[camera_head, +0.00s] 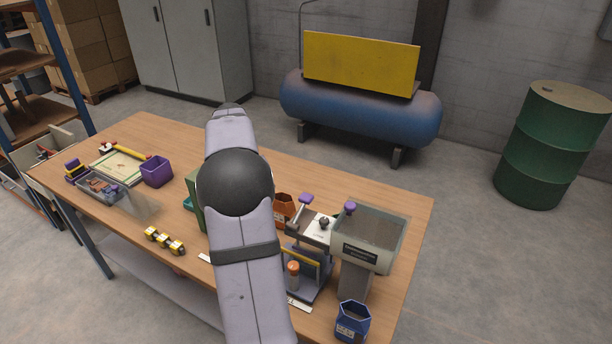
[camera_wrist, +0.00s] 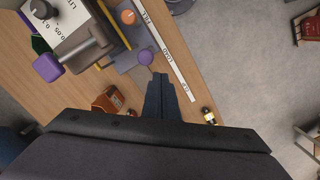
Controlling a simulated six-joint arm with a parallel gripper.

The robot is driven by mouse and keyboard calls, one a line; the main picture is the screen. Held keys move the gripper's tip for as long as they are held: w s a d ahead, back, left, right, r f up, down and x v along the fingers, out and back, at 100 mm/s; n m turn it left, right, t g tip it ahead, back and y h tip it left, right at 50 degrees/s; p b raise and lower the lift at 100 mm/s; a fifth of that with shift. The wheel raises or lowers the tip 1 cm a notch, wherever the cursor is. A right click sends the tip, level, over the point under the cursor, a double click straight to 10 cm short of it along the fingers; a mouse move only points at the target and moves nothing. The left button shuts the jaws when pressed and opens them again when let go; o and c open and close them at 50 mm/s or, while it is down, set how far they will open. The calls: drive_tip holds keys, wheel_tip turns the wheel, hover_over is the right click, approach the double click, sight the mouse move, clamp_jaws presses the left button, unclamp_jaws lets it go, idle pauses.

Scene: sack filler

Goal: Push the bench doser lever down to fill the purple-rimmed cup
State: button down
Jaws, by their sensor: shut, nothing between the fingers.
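The bench doser has a grey hopper (camera_head: 368,240) at the right of the bench in the head view. A grey lever with a purple grip (camera_head: 305,198) sticks up beside its dial plate; the grip also shows at the left of the wrist view (camera_wrist: 47,68).
A blue cup (camera_head: 352,320) stands at the bench's front right. An orange-brown container (camera_head: 284,210) is beside the doser and shows left of my fingers (camera_wrist: 108,100).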

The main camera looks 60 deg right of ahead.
sight(306, 196)
drive_tip(key=s+d+r+m+p, duration=0.3)
drive_tip(key=s+d+r+p, duration=0.6)
drive_tip(key=d+r, duration=0.3)
drive_tip(key=shift+s+d+y+p, duration=0.2)
drive_tip(key=shift+s+y+p, duration=0.1)
drive_tip(key=shift+s+p, duration=0.1)
drive_tip(key=shift+s+a+f, duration=0.1)
drive_tip(key=shift+a+f, duration=0.05)
drive_tip(key=shift+f, duration=1.55)
drive_tip(key=shift+s+a+f, duration=0.1)
drive_tip(key=shift+a+f, duration=0.05)
drive_tip(key=shift+f, duration=1.55)
